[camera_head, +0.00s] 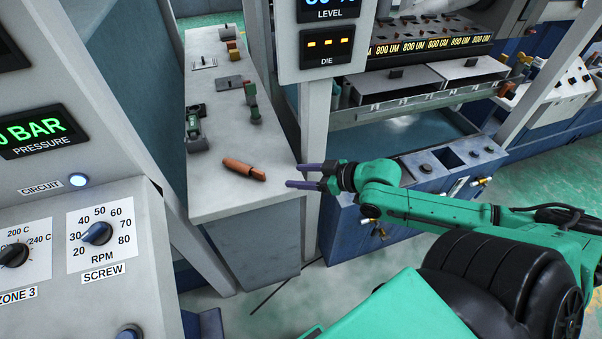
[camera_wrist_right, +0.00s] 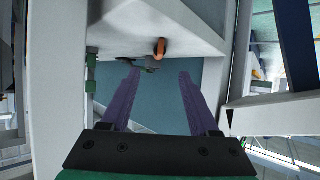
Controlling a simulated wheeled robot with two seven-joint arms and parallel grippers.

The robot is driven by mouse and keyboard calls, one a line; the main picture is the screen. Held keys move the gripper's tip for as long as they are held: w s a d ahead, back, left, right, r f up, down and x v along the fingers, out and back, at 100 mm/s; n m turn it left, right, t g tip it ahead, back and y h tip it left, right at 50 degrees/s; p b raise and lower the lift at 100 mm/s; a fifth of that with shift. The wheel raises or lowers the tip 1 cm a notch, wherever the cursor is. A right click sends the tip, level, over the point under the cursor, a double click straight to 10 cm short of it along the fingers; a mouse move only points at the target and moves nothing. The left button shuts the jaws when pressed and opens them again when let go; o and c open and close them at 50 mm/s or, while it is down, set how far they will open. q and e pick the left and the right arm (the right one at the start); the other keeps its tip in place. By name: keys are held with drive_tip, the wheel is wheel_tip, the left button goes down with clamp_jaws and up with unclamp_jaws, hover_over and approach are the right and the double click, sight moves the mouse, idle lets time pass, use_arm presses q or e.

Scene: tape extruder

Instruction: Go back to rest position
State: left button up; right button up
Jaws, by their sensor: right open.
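My right gripper (camera_head: 303,176) is open and empty, beside the front right edge of the grey bench in the head view. Its two purple fingers point left, toward a copper-brown cylindrical piece (camera_head: 244,169) lying on the bench, and stay apart from it. In the right wrist view the open fingers (camera_wrist_right: 156,82) show nothing between them, and an orange-brown end (camera_wrist_right: 160,48) shows beyond them. My left gripper is in neither view.
The narrow grey bench (camera_head: 215,204) holds several small tools and fittings. A control panel with a screw dial (camera_head: 97,233) stands at the left. A white post (camera_head: 316,122) rises beside the bench, and a blue cabinet (camera_head: 345,228) stands behind my right gripper. Green floor is open at the right.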

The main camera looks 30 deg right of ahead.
idle(0.7)
drive_tip(key=s+d+f+m+g+h, duration=0.1)
drive_tip(key=s+d+f+m+h, duration=0.2)
drive_tip(key=d+f, duration=0.65)
drive_tip(key=s+d+f+m+g+h, duration=0.15)
drive_tip(key=s+d+f+h, duration=0.25)
drive_tip(key=d+f, duration=0.55)
drive_tip(key=s+a+f+m+g, duration=0.1)
drive_tip(key=s+a+f+g, duration=0.1)
drive_tip(key=s+f, duration=0.95)
drive_tip(key=s+a+f+n+g, duration=0.1)
drive_tip(key=s+a+f+g, duration=0.4)
drive_tip(key=s+a+f, duration=1)
drive_tip(key=shift+s+a+n+y, duration=0.2)
drive_tip(key=shift+a+n+y, duration=0.15)
drive_tip(key=shift+a, duration=0.75)
